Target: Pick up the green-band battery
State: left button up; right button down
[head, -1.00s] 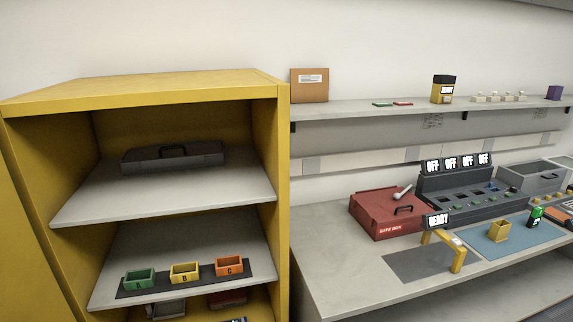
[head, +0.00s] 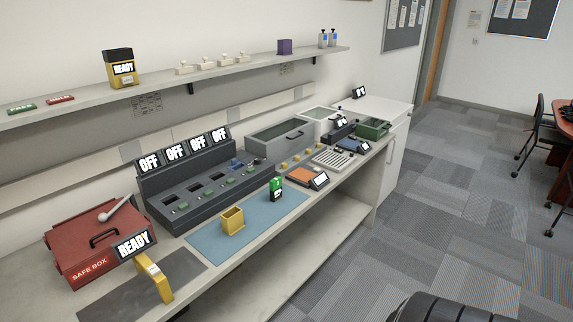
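I cannot pick out a green-band battery for certain in the head view. A small upright green and black device (head: 276,189) stands at the right of the blue mat (head: 205,243). Several small green pieces and a blue one sit on the dark charger bank (head: 165,188), whose displays read OFF; they are too small to identify. A flat green item (head: 21,109) lies on the wall shelf, left of a flat red one (head: 60,99). Neither of my grippers shows.
The bench holds a red safe box (head: 88,240), a yellow gate (head: 155,278), a yellow bin (head: 232,221), a grey case (head: 284,143) and a green bin (head: 373,129). A dark rounded object (head: 440,308) at the bottom edge is unclear. Carpeted floor (head: 450,200) is open at right.

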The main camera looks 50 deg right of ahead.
aim_at(276, 184)
jog(key=l+u, duration=0.1)
jog(key=l, duration=0.6)
jog(key=l+u, duration=0.1)
jog(key=l, duration=0.65)
jog(key=k+l+u, duration=0.1)
jog(key=l, duration=0.6)
jog(key=k+l+u, duration=0.1)
jog(key=l, duration=0.6)
